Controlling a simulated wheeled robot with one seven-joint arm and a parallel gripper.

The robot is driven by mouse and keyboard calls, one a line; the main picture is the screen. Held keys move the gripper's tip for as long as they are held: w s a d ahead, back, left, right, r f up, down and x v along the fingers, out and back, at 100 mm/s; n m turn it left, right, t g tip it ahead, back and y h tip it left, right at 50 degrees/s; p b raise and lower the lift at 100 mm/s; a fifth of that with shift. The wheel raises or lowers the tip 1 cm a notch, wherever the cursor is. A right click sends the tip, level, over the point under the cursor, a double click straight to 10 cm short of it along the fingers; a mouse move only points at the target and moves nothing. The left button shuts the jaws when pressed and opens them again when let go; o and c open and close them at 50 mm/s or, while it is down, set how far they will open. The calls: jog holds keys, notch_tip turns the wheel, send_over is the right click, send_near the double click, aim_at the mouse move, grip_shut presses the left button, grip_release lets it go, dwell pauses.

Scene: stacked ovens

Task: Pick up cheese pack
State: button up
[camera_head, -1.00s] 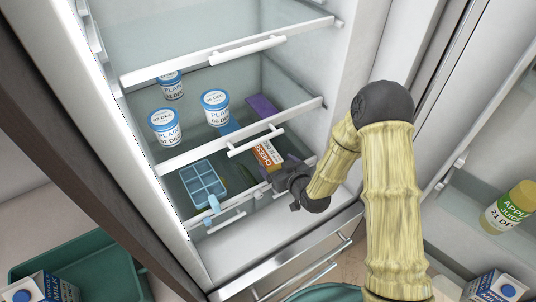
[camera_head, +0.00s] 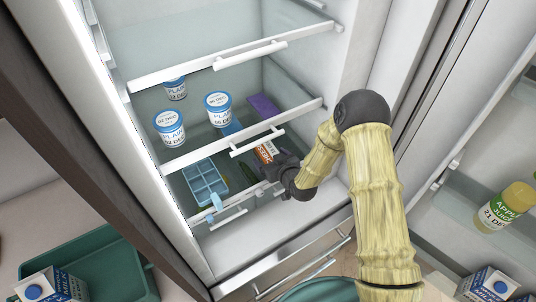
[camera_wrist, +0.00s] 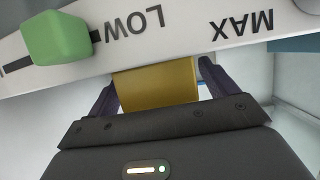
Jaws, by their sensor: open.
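The cheese pack (camera_head: 265,151), orange with a white label, is in the lower compartment of the fridge, partly hidden by the shelf's front bar and my gripper. My gripper (camera_head: 272,168) reaches into that compartment at the pack's near end. In the wrist view, the yellow face of the pack (camera_wrist: 157,84) lies between the two dark fingers of my gripper (camera_wrist: 160,82). The fingers are open, one on each side of the pack. Its upper part is hidden behind a white strip. I cannot tell whether either finger touches it.
The white strip (camera_wrist: 180,38) with LOW and MAX marks and a green slider (camera_wrist: 57,38) crosses close above my fingers. A blue ice tray (camera_head: 205,181) lies left of my gripper. Several yogurt tubs (camera_head: 219,108) and a purple pack (camera_head: 263,105) stand on the shelf above.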

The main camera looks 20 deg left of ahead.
aim_at(271, 155)
dwell(0.3)
jog(key=c, duration=1.2)
jog(key=shift+r, duration=0.1)
jog(key=shift+r+b, duration=1.35)
jog(key=shift+r, duration=3.6)
